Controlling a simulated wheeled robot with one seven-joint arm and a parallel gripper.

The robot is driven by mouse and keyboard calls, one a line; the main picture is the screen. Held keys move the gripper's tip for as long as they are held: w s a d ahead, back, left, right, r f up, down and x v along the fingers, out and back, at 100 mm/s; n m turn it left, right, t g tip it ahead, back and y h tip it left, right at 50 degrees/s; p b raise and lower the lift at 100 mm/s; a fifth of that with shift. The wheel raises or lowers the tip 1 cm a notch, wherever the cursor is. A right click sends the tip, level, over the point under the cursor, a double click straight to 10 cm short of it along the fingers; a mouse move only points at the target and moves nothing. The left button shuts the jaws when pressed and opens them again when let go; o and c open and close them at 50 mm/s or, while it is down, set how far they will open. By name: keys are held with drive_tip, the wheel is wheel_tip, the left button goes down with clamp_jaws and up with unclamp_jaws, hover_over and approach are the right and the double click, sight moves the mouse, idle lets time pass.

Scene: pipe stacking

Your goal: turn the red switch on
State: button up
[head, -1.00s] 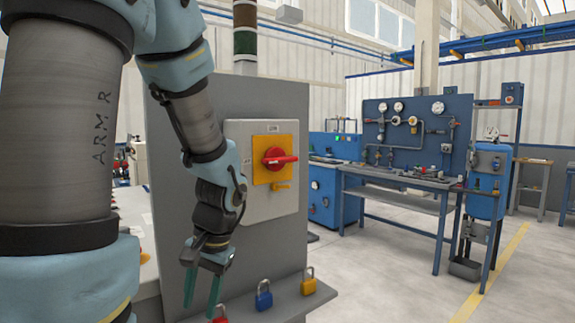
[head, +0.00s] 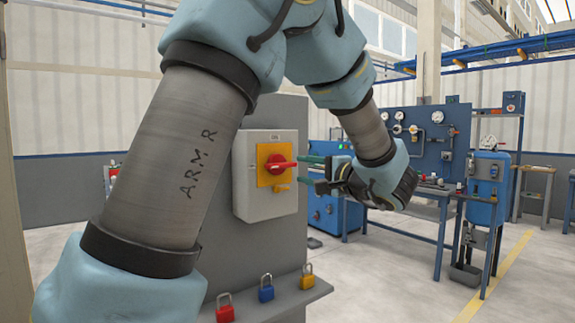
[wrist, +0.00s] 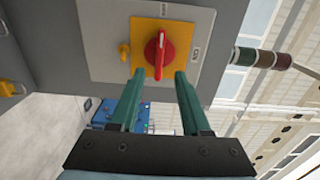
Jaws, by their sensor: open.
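The red switch (head: 279,165) is a rotary handle on a yellow plate (head: 263,179), on the front of a light grey box (head: 249,200). In the head view its handle lies level, pointing right. In the wrist view the red handle (wrist: 157,54) points toward me, its near end in line with the gap between my fingertips. My gripper (head: 308,169) is open and empty, just right of the handle with its green fingers pointing left at it. In the wrist view the fingers (wrist: 159,75) lie either side of the handle's line. I cannot tell whether they touch it.
Red (head: 225,311), blue (head: 266,291) and yellow (head: 307,278) padlocks stand on a ledge below the box. A small yellow tab (head: 281,187) sits under the handle. A blue workbench (head: 420,190) stands behind at the right. Open floor lies to the right.

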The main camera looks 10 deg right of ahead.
sight(284, 166)
drive_tip(key=p+x, duration=0.2)
drive_tip(key=x, duration=0.5)
drive_tip(key=shift+w+a, duration=0.15)
drive_tip(key=shift+c, duration=0.2)
clamp_jaws()
